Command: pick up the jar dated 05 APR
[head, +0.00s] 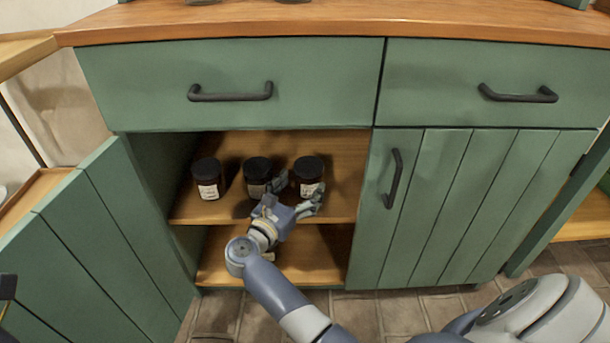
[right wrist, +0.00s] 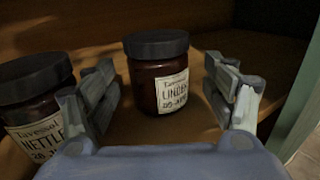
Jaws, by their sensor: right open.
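Three dark jars with black lids stand in a row on the upper shelf of the open cabinet: a left jar (head: 208,178), a middle jar (head: 257,177) and a right jar (head: 308,175). My right gripper (head: 300,188) is open in front of the right jar. In the right wrist view, that jar (right wrist: 160,85) stands upright ahead, between the lines of the open fingers (right wrist: 160,88). Its label reads LINDEN, with a date ending in APR; the digits are blurred. The middle jar (right wrist: 35,100) reads NETTLE and stands just outside the left finger. The left jar's label is unreadable.
The cabinet's left door (head: 95,240) is swung open; its right door (head: 440,210) is closed. The drawers (head: 230,85) above are closed. The lower shelf (head: 320,262) looks empty where visible. The cabinet's side wall stands right of the right jar.

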